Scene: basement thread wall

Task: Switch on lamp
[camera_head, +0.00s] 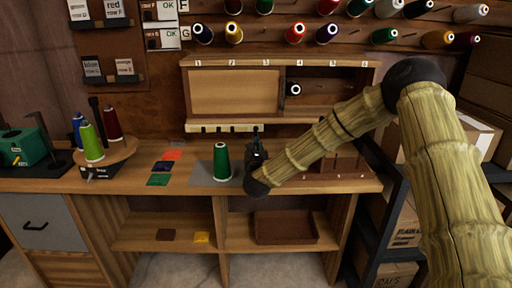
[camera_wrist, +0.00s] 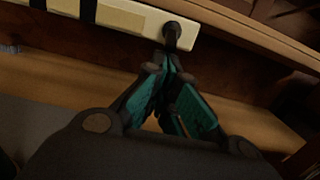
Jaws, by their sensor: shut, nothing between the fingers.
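A cream bar (camera_head: 222,128) with dark marks along it is fixed under the front of the wooden shelf unit; it looks like the lamp. It also shows in the wrist view (camera_wrist: 135,18), with a round dark knob (camera_wrist: 178,36) near its right end. I cannot tell whether the bar is lit. My gripper (camera_head: 256,141) is below the bar's right end, above the worktop. In the wrist view my gripper (camera_wrist: 170,58) is shut and empty, its teal-padded fingers meeting just below the knob. I cannot tell whether the tips touch it.
A green thread cone (camera_head: 222,163) stands on the worktop just left of my gripper. Coloured cards (camera_head: 165,167) lie farther left, near a round stand (camera_head: 107,153) with cones. The shelf unit (camera_head: 233,62) overhangs the back of the worktop. Spools (camera_head: 295,33) hang on the wall above.

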